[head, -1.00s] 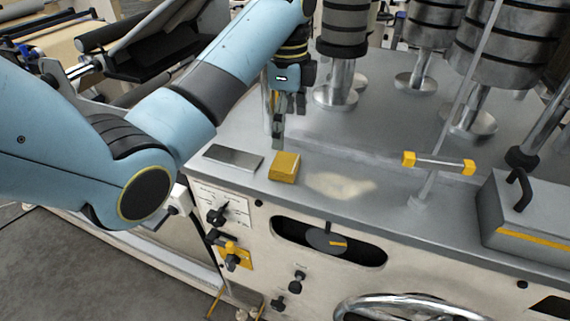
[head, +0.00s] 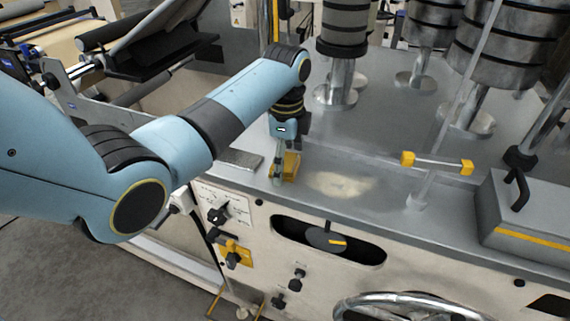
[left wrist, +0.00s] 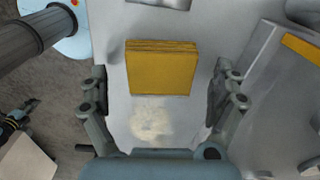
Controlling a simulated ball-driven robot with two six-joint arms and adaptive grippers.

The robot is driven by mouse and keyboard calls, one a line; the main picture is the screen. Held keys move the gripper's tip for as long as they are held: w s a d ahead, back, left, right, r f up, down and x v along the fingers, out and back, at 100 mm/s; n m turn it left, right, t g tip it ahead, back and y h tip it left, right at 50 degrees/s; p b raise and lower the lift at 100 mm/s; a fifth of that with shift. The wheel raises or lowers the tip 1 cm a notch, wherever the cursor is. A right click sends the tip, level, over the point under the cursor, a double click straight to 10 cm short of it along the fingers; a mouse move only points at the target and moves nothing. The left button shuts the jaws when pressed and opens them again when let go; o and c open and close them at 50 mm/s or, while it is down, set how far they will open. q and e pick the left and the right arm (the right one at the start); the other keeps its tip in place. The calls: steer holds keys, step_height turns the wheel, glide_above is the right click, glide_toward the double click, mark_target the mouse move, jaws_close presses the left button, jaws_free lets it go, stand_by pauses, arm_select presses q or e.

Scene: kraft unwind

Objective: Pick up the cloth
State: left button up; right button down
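The cloth (head: 292,162) is a folded yellow square lying on the grey machine top near its front edge, partly hidden behind my left gripper in the head view. In the left wrist view the cloth (left wrist: 161,68) lies flat between and a little beyond the two fingers. My left gripper (head: 279,172) points down at the cloth. In the left wrist view the left gripper (left wrist: 160,100) has its fingers wide apart, with nothing between them touching the cloth. My right gripper is in neither view.
A pale dusty patch (head: 340,185) lies right of the cloth. A flat metal plate (head: 240,158) lies to its left. A yellow-ended bar (head: 437,163) and a grey box with a handle (head: 530,215) stand farther right. Large rollers (head: 344,30) rise behind.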

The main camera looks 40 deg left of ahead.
mark_target(286, 160)
arm_select(q)
steer(key=c, duration=1.1)
steer(key=shift+c, duration=0.2)
steer(key=shift+r, duration=0.45)
step_height(286, 160, up, 3)
steer(key=shift+w+f+b, duration=0.1)
steer(key=shift+f+b, duration=0.1)
steer(key=shift+b, duration=0.1)
steer(key=s+d+r+p, duration=0.2)
steer(key=s+d+r, duration=0.3)
steer(key=d, duration=0.5)
step_height(286, 160, up, 3)
steer(key=shift+d+f, duration=0.15)
steer(key=shift+d, duration=0.15)
steer(key=o, duration=0.5)
steer(key=shift+f, duration=0.1)
steer(key=c, duration=0.5)
